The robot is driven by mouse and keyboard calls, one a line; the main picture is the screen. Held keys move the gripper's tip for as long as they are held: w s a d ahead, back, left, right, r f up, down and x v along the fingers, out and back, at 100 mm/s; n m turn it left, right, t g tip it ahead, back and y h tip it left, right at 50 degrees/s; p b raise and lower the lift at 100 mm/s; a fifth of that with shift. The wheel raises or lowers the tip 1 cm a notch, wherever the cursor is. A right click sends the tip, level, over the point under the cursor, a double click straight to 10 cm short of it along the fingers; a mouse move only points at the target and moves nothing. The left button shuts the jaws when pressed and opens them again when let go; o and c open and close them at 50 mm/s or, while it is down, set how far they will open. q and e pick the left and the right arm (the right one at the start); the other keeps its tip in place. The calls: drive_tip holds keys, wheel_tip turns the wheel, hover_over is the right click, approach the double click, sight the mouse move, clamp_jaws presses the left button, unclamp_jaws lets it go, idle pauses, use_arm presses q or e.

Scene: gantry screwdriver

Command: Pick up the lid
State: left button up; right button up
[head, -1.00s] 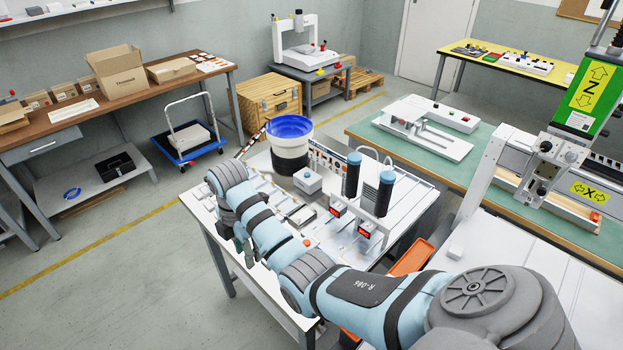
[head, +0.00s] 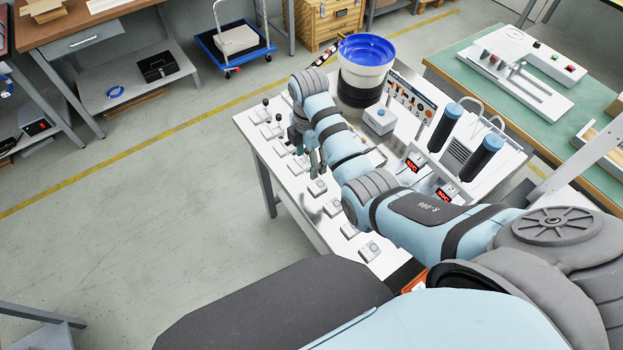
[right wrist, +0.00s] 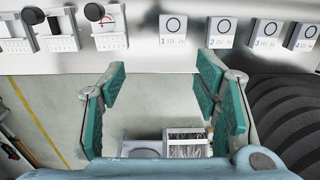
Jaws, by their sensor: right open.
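My right gripper (head: 308,162) is over the left front side of the white worktable (head: 337,229), pointing down, among small white blocks. In the right wrist view my right gripper (right wrist: 163,95) is open, with green pads on both sides and nothing between them. Numbered white blocks with a ring mark, such as this block (right wrist: 173,30), stand along the table edge beyond the fingertips. I cannot pick out a lid for certain in either view. My right arm hides part of the tabletop. My left gripper is not in view.
A small grey box (head: 379,120) and two dark cylinders with blue tops, one here (head: 444,128), stand right of my arm. Open floor (head: 150,230) lies to the left.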

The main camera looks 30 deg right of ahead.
drive_tip(key=b, duration=0.2)
hover_over(312, 189)
drive_tip(key=s, duration=0.1)
wheel_tip(312, 189, down, 6)
drive_tip(key=shift+r, duration=0.25)
drive_tip(key=f, duration=0.2)
drive_tip(key=w+f+b, duration=0.1)
drive_tip(key=f, duration=0.2)
drive_tip(key=shift+w, duration=0.15)
drive_tip(key=shift+r, duration=0.2)
drive_tip(key=shift+s+r, duration=0.1)
drive_tip(key=shift+s, duration=0.2)
drive_tip(key=shift+c, duration=2.8)
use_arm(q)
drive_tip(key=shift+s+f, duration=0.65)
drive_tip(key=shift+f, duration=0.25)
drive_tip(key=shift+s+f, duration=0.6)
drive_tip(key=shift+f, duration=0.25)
use_arm(e)
drive_tip(key=c, duration=0.5)
